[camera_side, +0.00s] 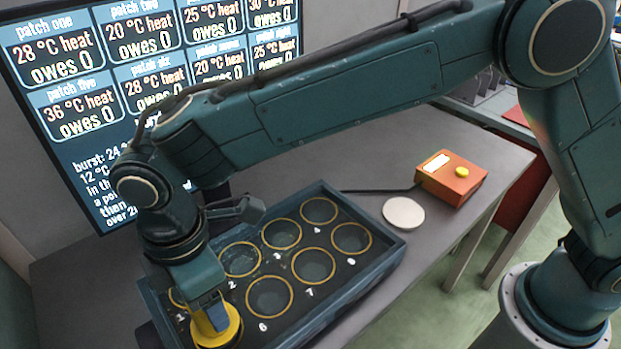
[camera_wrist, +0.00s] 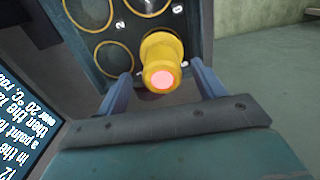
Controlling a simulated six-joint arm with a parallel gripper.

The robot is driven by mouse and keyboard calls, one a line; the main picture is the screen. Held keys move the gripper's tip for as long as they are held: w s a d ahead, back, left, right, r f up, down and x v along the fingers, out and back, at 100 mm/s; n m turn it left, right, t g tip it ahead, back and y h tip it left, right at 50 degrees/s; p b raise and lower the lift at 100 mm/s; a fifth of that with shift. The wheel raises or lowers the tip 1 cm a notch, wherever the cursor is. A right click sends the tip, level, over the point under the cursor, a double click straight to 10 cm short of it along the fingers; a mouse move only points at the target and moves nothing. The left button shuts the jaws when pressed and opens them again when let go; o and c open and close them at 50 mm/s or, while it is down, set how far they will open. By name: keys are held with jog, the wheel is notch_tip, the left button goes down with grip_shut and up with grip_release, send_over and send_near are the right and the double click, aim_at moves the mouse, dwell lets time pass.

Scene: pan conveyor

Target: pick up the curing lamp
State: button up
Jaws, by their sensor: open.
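The curing lamp appears to be the yellow cylinder (camera_side: 228,335) at the near left corner of the tray in the side view. In the wrist view the yellow lamp (camera_wrist: 160,50) shows a pink-lit round end facing the camera. My gripper (camera_side: 208,308) is over the lamp in the side view. In the wrist view my open gripper (camera_wrist: 161,82) has one blue finger on each side of the lamp, with visible gaps. The lamp's lower part, and whether it touches the tray, are hard to tell.
A dark tray (camera_side: 385,247) holds several numbered round wells with yellow rims. A pale disc (camera_side: 404,213) and an orange box (camera_side: 451,181) with a yellow button lie to its right on the grey table (camera_side: 330,165). A text screen (camera_side: 75,105) stands behind.

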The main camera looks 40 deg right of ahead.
jog(key=shift+f, duration=0.15)
jog(key=shift+s+a+f, duration=0.1)
jog(key=shift+f, duration=2.45)
jog(key=c, duration=1.3)
jog(key=shift+r, duration=0.15)
notch_tip(320, 180, up, 20)
jog(key=shift+f, duration=0.1)
